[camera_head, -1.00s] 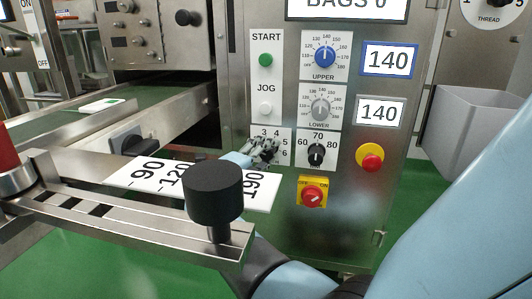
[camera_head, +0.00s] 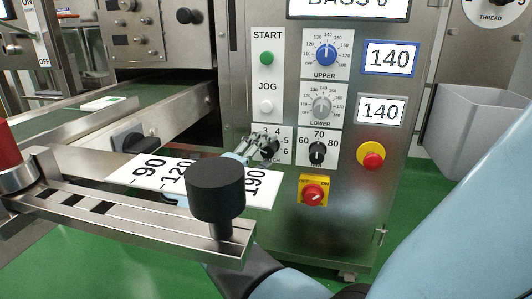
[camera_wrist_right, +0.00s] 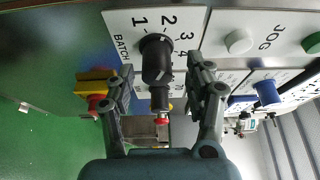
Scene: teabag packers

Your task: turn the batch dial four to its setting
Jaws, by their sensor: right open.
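The batch dial is a black knob (camera_wrist_right: 156,58) on a white plate marked BATCH with numbers around it. In the head view the dial (camera_head: 270,150) is partly hidden by my right gripper (camera_head: 256,145), which is at its left side. In the right wrist view my right gripper (camera_wrist_right: 158,75) is open, with one finger on each side of the dial as seen there. I cannot tell whether the fingers touch the knob. The number that the dial points at is not clear. My left gripper is not in view.
Close by are the 60-70-80 dial (camera_head: 317,152), a red-yellow rotary switch (camera_head: 313,191), a red push button (camera_head: 371,155) and the JOG button (camera_head: 266,106). A metal bar with a black knob (camera_head: 216,187) and a white number scale (camera_head: 150,170) stand in front.

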